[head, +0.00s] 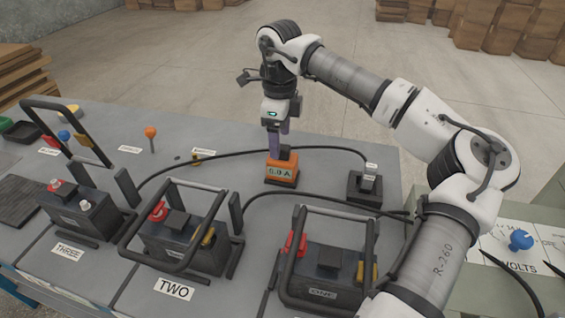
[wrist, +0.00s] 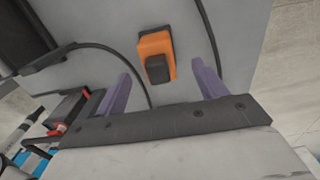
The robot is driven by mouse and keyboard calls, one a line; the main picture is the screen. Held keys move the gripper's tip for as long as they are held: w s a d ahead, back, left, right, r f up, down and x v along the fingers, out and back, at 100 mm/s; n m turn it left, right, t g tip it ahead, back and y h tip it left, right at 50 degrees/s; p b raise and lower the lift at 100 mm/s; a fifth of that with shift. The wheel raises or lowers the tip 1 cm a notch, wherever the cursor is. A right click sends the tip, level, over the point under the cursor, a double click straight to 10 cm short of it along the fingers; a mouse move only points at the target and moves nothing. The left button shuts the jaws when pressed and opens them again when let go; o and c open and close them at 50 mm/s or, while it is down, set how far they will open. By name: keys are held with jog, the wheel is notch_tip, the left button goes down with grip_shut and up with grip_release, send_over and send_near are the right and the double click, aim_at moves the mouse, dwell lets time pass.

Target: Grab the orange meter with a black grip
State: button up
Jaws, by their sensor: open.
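The orange meter (head: 282,173) stands on the grey bench behind the batteries, with a display reading "5.9 A" and a black grip (head: 286,153) on top. In the wrist view the meter (wrist: 147,46) lies ahead of my fingers, with its black grip (wrist: 158,69) facing the camera. My gripper (head: 278,148) is above the meter, pointing down. In the wrist view my gripper (wrist: 163,82) shows two purple fingers spread apart, one to each side of the grip's line, with nothing between them. In the head view the fingers partly overlap the grip.
Batteries labelled THREE (head: 78,212), TWO (head: 180,235) and ONE (head: 325,265) stand along the front with raised handle frames. Black cables arc beside the meter to a black block (head: 367,187) at right. A blue knob (head: 521,240) sits on the VOLTS panel.

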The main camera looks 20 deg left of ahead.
aim_at(282, 147)
jog(key=shift+s+d+f+p, duration=0.15)
jog(key=shift+f+p, duration=0.15)
jog(key=shift+f, duration=1.2)
jog(key=shift+s+d+f+p, duration=0.15)
jog(key=shift+f+p, duration=0.15)
jog(key=shift+f, duration=1.15)
jog(key=shift+w, duration=0.1)
jog(key=c, duration=1.3)
jog(key=shift+r, duration=0.2)
